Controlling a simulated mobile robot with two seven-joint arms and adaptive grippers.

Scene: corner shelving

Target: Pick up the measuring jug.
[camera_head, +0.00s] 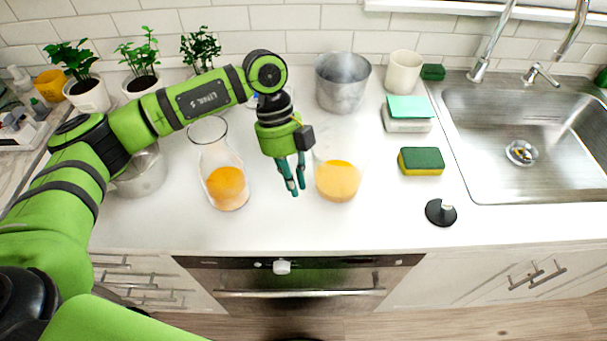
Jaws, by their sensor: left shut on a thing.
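The measuring jug (338,181) is clear and holds orange liquid. It is upright on or just above the white counter, near the middle of the head view; its clear upper part is hard to make out. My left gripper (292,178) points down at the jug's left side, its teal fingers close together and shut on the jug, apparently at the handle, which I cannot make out. A clear carafe (226,187) with orange liquid stands to the left of the gripper. My right gripper is not in view.
A metal pot (342,87) and a cream cup (403,72) stand behind the jug. A sponge (421,161), stacked cloths (408,113) and a black stopper (440,212) lie to the right, before the sink (530,110). Potted plants (142,80) line the wall. The counter's front is clear.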

